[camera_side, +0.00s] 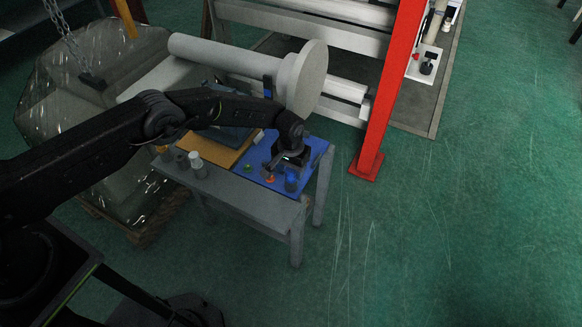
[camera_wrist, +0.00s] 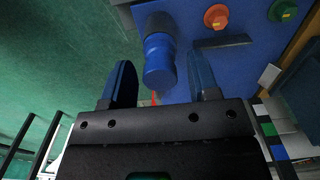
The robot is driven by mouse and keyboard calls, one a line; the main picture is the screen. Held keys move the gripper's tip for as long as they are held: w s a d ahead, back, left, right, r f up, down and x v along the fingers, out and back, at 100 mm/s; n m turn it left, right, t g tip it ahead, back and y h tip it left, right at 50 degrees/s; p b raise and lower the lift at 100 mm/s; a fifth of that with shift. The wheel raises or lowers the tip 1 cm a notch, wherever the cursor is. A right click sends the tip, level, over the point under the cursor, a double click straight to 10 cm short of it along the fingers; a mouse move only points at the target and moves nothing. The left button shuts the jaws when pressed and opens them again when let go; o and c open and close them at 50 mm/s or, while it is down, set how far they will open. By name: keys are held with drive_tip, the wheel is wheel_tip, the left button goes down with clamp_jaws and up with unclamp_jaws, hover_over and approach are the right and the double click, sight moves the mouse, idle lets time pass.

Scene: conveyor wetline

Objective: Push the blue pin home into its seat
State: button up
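The blue pin (camera_wrist: 159,66) is a short round blue cylinder with a darker, wider blue part (camera_wrist: 156,24) behind it, which may be its seat. How deep the pin sits cannot be told. In the side view a small blue cylinder (camera_side: 291,182) stands near the front edge of the blue mat, just below my gripper (camera_side: 287,160). In the wrist view my gripper (camera_wrist: 161,78) is open, with one dark finger on each side of the pin's near end. Gaps show between the fingers and the pin.
The blue mat (camera_wrist: 258,50) carries an orange knob (camera_wrist: 216,16), a green knob (camera_wrist: 283,10) and a dark flat bar (camera_wrist: 222,41). Grey cylinders (camera_side: 197,163) stand left on the grey table (camera_side: 245,194). A large pale roller (camera_side: 307,80) and a red post (camera_side: 388,95) are behind.

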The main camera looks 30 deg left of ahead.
drive_tip(key=shift+o, duration=0.4)
drive_tip(key=shift+r, duration=0.1)
wheel_tip(320, 180, up, 14)
drive_tip(key=shift+f, duration=0.2)
drive_tip(key=shift+r, duration=0.1)
drive_tip(key=s+a+r+t, duration=0.1)
drive_tip(key=s+a+r, duration=0.3)
drive_tip(key=r, duration=0.5)
drive_tip(key=s+a+r+t, duration=0.1)
drive_tip(key=s+a+r, duration=0.25)
drive_tip(key=r, duration=0.45)
drive_tip(key=s+a+r+t, duration=0.1)
drive_tip(key=s+a+r, duration=0.25)
drive_tip(key=r, duration=0.55)
drive_tip(key=s+a+r+t, duration=0.1)
drive_tip(key=s+a, duration=0.2)
drive_tip(key=s, duration=0.8)
drive_tip(key=s+a+r+t, duration=0.1)
drive_tip(key=s+a, duration=0.2)
drive_tip(key=s, duration=0.9)
drive_tip(key=shift+s+a+t, duration=0.25)
drive_tip(key=shift+a+t, duration=0.05)
